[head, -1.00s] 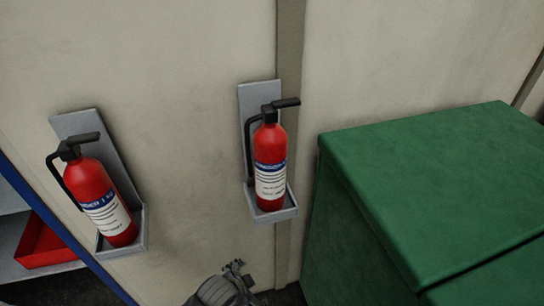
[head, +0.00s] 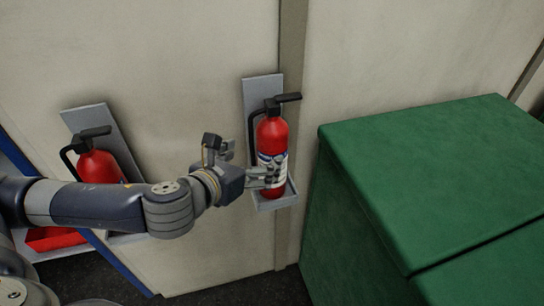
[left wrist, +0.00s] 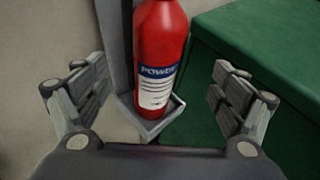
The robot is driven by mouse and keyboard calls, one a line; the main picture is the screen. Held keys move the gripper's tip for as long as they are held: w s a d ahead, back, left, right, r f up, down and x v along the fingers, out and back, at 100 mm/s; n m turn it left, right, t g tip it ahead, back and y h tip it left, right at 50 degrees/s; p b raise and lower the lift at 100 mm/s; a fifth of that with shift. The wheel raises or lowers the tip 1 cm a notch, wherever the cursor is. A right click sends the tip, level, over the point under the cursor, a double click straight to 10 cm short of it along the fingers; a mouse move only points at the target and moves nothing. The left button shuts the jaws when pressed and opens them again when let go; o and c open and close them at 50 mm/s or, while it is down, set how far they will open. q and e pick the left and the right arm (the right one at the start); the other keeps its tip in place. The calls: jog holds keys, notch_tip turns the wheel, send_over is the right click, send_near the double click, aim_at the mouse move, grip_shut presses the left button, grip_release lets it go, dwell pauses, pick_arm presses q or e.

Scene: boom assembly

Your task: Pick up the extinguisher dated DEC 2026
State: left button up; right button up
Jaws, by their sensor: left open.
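A red extinguisher (head: 271,136) with a black handle and a white and blue label stands upright in a grey wall bracket (head: 262,90) near the middle of the head view. My left gripper (head: 268,177) is open in front of its label. In the left wrist view, the same extinguisher (left wrist: 160,45) stands between the spread fingers of the left gripper (left wrist: 150,95), apart from both. A second red extinguisher (head: 99,166) hangs in a bracket at the left, its lower part hidden by my arm. No date is readable on either label. My right gripper is not in view.
A large green box (head: 430,170) stands close to the right of the middle extinguisher. The beige wall (head: 180,60) is behind the brackets. A red tray (head: 50,238) on a shelf is at the lower left, beyond a blue edge.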

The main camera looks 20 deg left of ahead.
aim_at(264, 147)
pick_arm(q)
jog(key=b+x, duration=0.3)
jog(key=shift+w+a, duration=0.1)
jog(key=shift+w+f+p, duration=0.2)
jog(key=shift+w+p, duration=0.3)
jog(key=shift+w, duration=0.5)
jog(key=shift+w+f, duration=0.1)
jog(key=shift+w, duration=0.25)
jog(key=shift+w+d+p, duration=0.25)
jog(key=shift+w+p, duration=0.05)
jog(key=p+x, duration=0.1)
jog(key=x, duration=0.2)
jog(key=shift+w, duration=0.25)
jog(key=shift+w+f, duration=0.25)
jog(key=shift+w, duration=0.2)
jog(key=c, duration=2)
jog(key=shift+r, duration=0.45)
grip_shut()
jog(key=shift+w+f, duration=0.1)
jog(key=shift+w, duration=0.05)
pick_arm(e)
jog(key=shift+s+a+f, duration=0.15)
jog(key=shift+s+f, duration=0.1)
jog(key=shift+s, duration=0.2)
